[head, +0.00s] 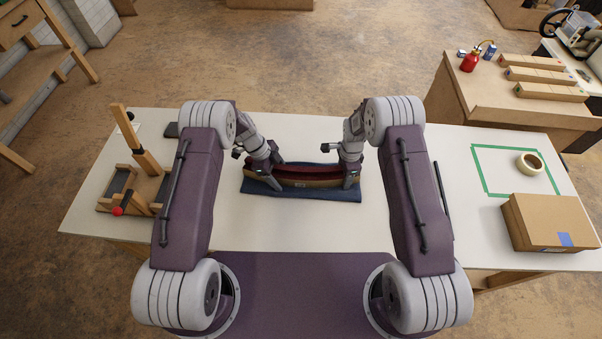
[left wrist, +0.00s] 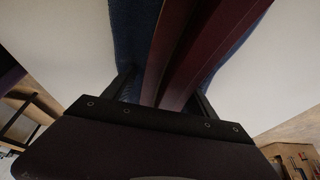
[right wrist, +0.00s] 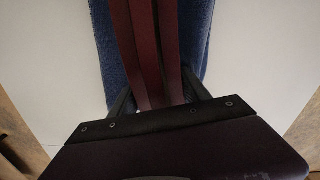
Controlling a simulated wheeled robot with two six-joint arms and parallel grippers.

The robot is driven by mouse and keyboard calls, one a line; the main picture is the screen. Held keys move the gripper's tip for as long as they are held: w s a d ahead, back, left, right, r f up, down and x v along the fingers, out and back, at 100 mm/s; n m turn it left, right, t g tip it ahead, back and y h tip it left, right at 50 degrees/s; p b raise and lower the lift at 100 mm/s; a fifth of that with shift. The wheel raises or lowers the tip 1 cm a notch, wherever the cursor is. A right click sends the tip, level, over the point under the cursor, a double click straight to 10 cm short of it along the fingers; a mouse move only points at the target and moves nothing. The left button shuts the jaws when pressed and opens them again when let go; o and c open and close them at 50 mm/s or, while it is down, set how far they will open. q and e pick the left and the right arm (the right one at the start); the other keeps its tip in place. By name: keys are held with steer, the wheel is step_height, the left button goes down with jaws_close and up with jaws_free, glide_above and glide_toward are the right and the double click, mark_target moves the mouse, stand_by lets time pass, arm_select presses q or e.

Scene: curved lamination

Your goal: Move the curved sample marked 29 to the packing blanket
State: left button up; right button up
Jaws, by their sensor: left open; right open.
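The curved sample (head: 308,178), dark red on top with a pale wood side, lies on the blue packing blanket (head: 290,193) in the middle of the table. Any number on it is too small to read. My left gripper (head: 268,180) is open at the sample's left end, its fingers on either side of it. My right gripper (head: 350,180) is open at the right end in the same way. In the left wrist view the red sample (left wrist: 190,50) runs between the fingers over the blanket (left wrist: 130,40). The right wrist view also shows the sample (right wrist: 150,50) between the fingers.
A wooden fixture (head: 137,180) with a red knob stands at the left of the white table (head: 270,232). At the right are a cardboard box (head: 548,222), a tape roll (head: 530,164) and a green taped outline (head: 484,182). A side bench (head: 475,95) holds several wooden blocks.

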mark_target(275, 166)
arm_select(q)
steer(key=v, duration=0.7)
steer(key=shift+r, duration=0.35)
arm_select(e)
steer(key=shift+s+f, duration=0.4)
steer(key=shift+f, duration=0.15)
arm_select(q)
steer(key=shift+w+d+f, duration=0.1)
steer(key=shift+w+f, duration=0.15)
steer(key=shift+w, duration=0.25)
arm_select(e)
steer(key=r, duration=0.2)
steer(key=w+r, duration=0.1)
steer(key=r, duration=0.1)
steer(key=shift+r, duration=0.2)
arm_select(q)
steer(key=shift+s+r, duration=0.2)
steer(key=shift+s, duration=0.1)
arm_select(e)
steer(key=r, duration=0.4)
steer(key=shift+s+r, duration=0.3)
steer(key=shift+r, duration=0.05)
arm_select(q)
steer(key=shift+w, duration=0.15)
arm_select(e)
steer(key=shift+w, duration=0.15)
